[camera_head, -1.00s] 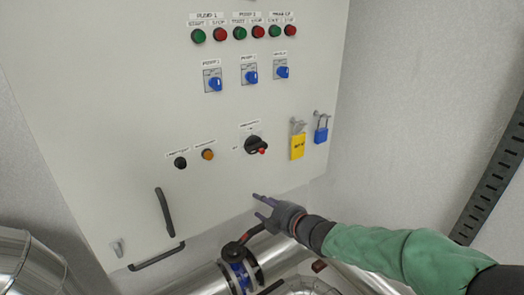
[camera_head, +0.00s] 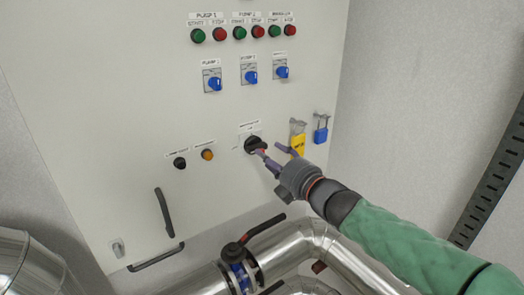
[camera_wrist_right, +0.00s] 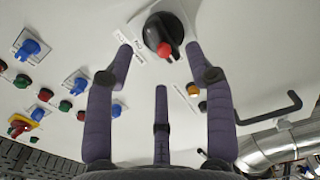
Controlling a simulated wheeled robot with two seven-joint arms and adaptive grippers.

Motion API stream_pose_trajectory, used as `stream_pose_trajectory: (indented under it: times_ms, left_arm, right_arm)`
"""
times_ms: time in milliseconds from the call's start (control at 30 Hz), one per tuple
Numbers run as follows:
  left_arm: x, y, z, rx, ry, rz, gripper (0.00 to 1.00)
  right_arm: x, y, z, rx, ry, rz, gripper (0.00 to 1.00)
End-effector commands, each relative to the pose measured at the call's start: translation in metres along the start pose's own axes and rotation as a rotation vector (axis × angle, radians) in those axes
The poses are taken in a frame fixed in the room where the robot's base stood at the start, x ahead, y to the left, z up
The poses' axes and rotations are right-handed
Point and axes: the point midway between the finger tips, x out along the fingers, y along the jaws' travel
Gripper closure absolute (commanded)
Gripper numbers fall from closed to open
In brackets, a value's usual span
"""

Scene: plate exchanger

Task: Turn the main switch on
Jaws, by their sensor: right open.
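The main switch (camera_head: 254,144) is a black rotary knob with a red tip on the grey cabinet door, below the blue selector switches. My right gripper (camera_head: 272,151) is open just in front of it, to its lower right, with its fingers pointing at it. In the right wrist view the main switch (camera_wrist_right: 163,36) lies at the top, beyond the fingertips of the right gripper (camera_wrist_right: 158,65). The fingers spread to either side below it and hold nothing. I cannot tell whether a fingertip touches the knob. My left gripper is out of view.
A yellow padlock (camera_head: 297,143), partly covered by the gripper, and a blue padlock (camera_head: 321,130) hang right of the switch. An orange lamp (camera_head: 207,155) and a black button (camera_head: 180,163) sit left. Silver pipes (camera_head: 292,245) with a black-handled valve (camera_head: 235,251) run below.

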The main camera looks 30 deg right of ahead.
Motion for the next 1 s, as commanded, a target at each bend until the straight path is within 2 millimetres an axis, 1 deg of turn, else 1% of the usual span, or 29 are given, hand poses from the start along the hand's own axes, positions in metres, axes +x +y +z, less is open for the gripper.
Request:
stream_pose_trajectory:
  times_ms: [33,100,300,433,700,767,800,900,1000]
  left_arm:
    - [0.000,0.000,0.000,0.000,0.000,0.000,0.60]
    - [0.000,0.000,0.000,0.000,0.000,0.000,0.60]
    - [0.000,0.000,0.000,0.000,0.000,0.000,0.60]
    - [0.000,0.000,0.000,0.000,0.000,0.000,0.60]
    - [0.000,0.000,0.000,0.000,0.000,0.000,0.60]
    - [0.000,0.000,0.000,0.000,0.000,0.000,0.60]
    - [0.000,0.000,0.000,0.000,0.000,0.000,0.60]
    - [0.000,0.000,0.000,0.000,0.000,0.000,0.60]
    - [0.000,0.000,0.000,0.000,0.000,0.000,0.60]
  right_arm:
    - [0.009,0.000,0.000,0.002,0.002,0.000,0.46]
    - [0.020,-0.001,-0.001,0.002,0.002,-0.001,0.46]
    - [0.041,0.000,0.000,0.001,0.001,0.000,0.46]
    - [0.046,0.000,0.000,0.001,0.000,0.000,0.46]
    - [0.047,0.000,0.000,0.001,-0.001,0.000,0.46]
    - [0.047,0.000,0.000,0.001,-0.001,0.000,0.63]
    - [0.047,0.000,0.000,0.001,-0.001,0.000,0.74]
    - [0.047,0.000,0.000,0.001,-0.001,0.000,1.00]
    - [0.047,0.000,0.000,0.001,-0.001,0.000,1.00]
